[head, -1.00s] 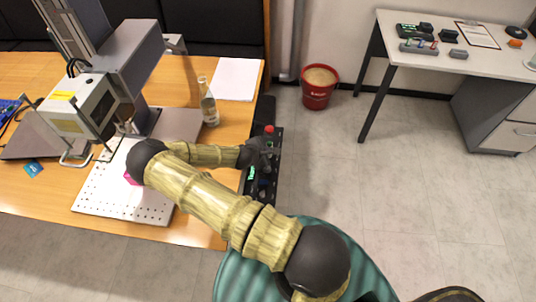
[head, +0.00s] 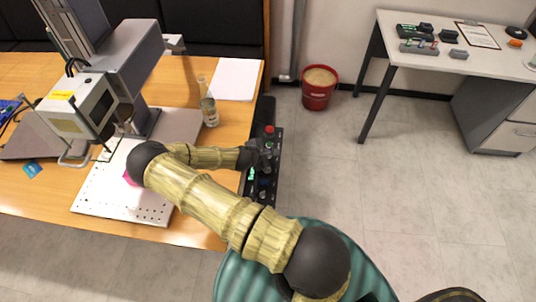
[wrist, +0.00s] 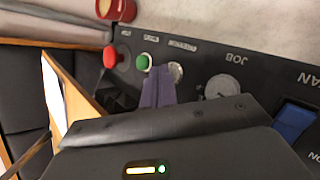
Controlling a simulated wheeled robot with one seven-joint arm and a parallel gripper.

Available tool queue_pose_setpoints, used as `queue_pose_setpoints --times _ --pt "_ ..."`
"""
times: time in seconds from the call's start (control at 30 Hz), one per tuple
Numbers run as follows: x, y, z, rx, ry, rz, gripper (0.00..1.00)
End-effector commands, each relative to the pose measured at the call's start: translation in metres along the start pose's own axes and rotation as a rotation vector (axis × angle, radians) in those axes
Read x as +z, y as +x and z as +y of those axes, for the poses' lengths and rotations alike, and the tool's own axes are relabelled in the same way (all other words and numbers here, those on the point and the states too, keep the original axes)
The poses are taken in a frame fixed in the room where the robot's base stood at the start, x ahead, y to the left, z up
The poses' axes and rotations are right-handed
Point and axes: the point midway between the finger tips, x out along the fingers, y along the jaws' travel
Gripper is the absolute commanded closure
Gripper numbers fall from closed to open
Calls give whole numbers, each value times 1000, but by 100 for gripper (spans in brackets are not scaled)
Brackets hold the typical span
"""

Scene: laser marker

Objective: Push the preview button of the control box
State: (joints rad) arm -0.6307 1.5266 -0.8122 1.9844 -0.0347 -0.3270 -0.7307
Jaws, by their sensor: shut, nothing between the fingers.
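The control box (head: 247,192) is a long black panel at the right edge of the wooden table. In the wrist view its face (wrist: 262,75) shows a red button (wrist: 109,57), a green button (wrist: 143,62), a silver button (wrist: 176,72), a grey knob (wrist: 218,87) and a blue switch (wrist: 292,120). The small labels above the buttons are upside down and too blurred to read surely. My gripper (wrist: 160,74) is shut and empty. Its tips are at the silver button, just right of the green one, and partly cover it. I cannot tell whether they touch. The head view shows my gripper (head: 264,150) over the box.
The laser marker (head: 85,105) stands on the table at the left, above a white perforated plate (head: 150,205). A red bucket (head: 317,95) stands on the floor.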

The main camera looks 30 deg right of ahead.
Motion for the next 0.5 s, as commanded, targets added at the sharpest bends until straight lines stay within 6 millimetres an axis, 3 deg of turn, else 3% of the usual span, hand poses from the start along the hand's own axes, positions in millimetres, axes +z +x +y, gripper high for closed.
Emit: queue_pose_setpoints --times 0.5 --pt "7 -9 5 0 0 0 100"
